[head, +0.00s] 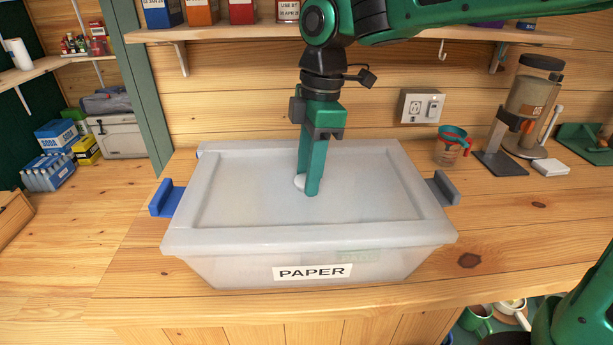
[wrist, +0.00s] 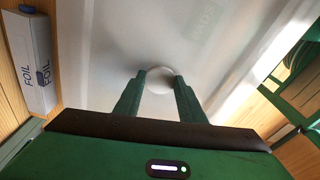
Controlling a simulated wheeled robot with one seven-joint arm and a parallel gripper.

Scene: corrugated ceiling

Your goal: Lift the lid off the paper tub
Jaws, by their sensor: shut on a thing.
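The paper tub (head: 230,268) is a translucent white box with a "PAPER" label, standing on the wooden counter. Its pale lid (head: 245,205) lies over the tub, level as far as I can see. My gripper (head: 308,188) points down at the middle of the lid and is shut on the round white knob (head: 298,182). In the wrist view the two green fingers (wrist: 160,82) sit on either side of the knob (wrist: 158,84). The fingers partly hide the knob in the head view. I cannot tell whether there is a gap under the lid.
A blue bracket (head: 167,198) and a grey bracket (head: 443,188) flank the tub. A foil box (wrist: 28,60) lies beside it in the wrist view. A measuring cup (head: 451,146) and a dispenser (head: 527,105) stand at right. A shelf (head: 260,34) hangs behind. Counter at front right is clear.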

